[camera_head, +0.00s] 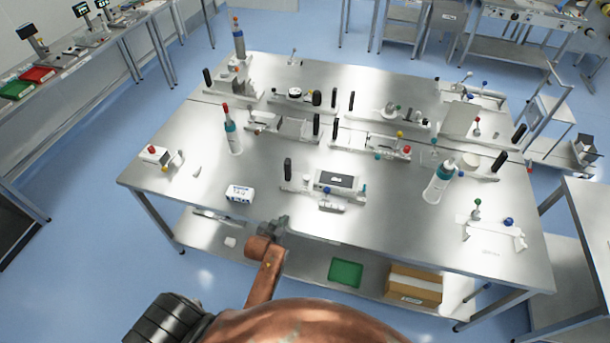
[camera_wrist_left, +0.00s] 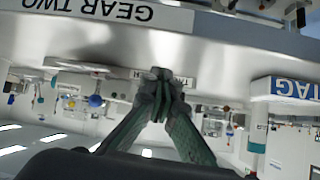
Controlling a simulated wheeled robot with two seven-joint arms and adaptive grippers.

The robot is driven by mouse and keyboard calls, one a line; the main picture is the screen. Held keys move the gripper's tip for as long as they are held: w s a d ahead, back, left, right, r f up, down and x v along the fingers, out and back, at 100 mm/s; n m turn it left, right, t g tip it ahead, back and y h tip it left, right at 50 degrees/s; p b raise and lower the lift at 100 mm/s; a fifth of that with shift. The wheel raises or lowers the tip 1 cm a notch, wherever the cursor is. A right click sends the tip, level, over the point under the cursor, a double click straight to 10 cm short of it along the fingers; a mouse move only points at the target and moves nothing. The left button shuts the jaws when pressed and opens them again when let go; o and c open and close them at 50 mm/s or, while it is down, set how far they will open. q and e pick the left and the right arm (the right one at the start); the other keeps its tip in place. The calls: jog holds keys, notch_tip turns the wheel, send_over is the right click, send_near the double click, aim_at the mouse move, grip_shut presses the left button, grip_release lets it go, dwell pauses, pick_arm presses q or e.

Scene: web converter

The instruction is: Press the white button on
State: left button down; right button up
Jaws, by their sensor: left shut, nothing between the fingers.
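I cannot pick out a white button for certain in either view. A dark-screened device (camera_head: 338,182) with a blue knob in front stands at the table's front middle. A white box with a red knob (camera_head: 152,154) stands at the table's left end. My left gripper (camera_head: 278,227) is at the front table edge, to the left of and nearer than the device. In the left wrist view the left gripper (camera_wrist_left: 160,75) is shut and empty, its fingertips in front of a small label. My right gripper is not in view.
A white TAG box (camera_head: 240,194) lies on the metal table (camera_head: 265,210); it also shows in the left wrist view (camera_wrist_left: 288,88). Bottles (camera_head: 233,138) and several fixtures with coloured knobs stand around. A green tray (camera_head: 345,273) and cardboard box (camera_head: 413,285) are on the lower shelf.

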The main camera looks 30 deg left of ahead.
pick_arm(q)
jog(key=w+r+t+p, duration=0.1)
jog(key=w+r+t, duration=0.1)
jog(key=w+r, duration=0.2)
jog(key=w+r+n+t+y+p, duration=0.1)
jog(key=w+r, duration=0.3)
jog(key=w, duration=0.4)
jog(key=shift+w+n+t+y, duration=0.3)
jog(key=shift+t, duration=0.3)
jog(key=shift+r, duration=0.1)
